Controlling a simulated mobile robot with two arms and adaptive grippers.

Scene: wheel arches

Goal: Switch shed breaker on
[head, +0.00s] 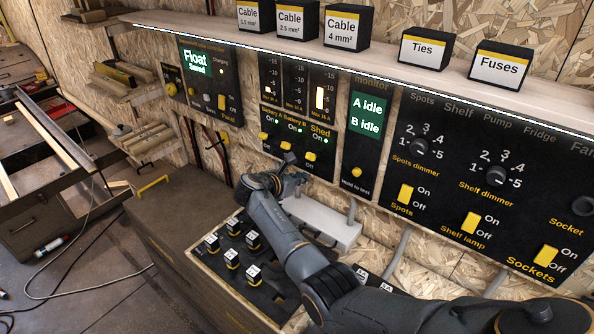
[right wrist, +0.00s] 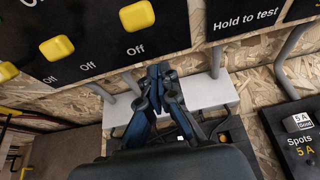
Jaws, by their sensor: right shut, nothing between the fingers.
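The shed breaker (head: 310,156) is a yellow toggle at the right end of a row on the black battery panel, under the word Shed. In the right wrist view, the rightmost yellow toggle (right wrist: 137,16) sits above an Off label. I cannot tell for sure which way it is set. My right gripper (head: 289,160) is shut and empty, just below the panel's lower edge. Its fingertips also show in the right wrist view (right wrist: 159,70), below and to the right of that toggle, apart from it. My left gripper is not in view.
Two more battery toggles (head: 263,136) sit left of the shed one. The monitor panel (head: 366,125) adjoins on the right. A white box (head: 325,222) with conduits lies below my right gripper. A fuse tray (head: 212,277) stands in front. A shelf (head: 400,68) overhangs the panels.

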